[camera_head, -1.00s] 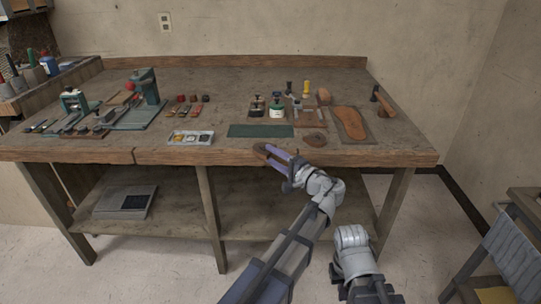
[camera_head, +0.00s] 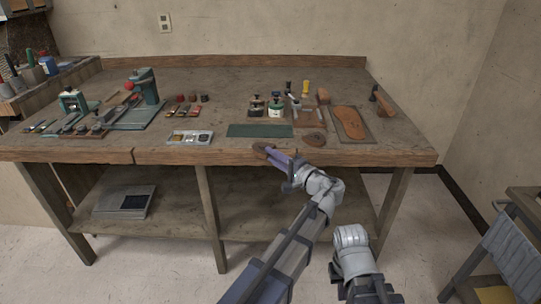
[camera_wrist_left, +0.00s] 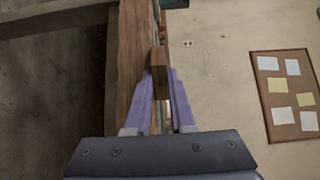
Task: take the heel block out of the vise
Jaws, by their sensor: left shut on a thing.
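My left gripper (camera_head: 270,152) is at the front edge of the workbench, with its purple fingers shut on a small brown block, the heel block (camera_head: 261,147). In the left wrist view the heel block (camera_wrist_left: 160,62) shows between the fingertips (camera_wrist_left: 160,85), with its far end standing out beyond them. The block appears close against the bench's front edge. I cannot make out the vise jaws around it. My right arm shows at the lower right of the head view, but its gripper fingers are not seen.
The workbench (camera_head: 350,157) carries a green mat (camera_head: 259,131), a tray of small parts (camera_head: 190,138), a sole on a board (camera_head: 349,122), a hammer (camera_head: 384,101) and bottles behind the mat. A green machine (camera_head: 148,87) stands at left. Floor before the bench is clear.

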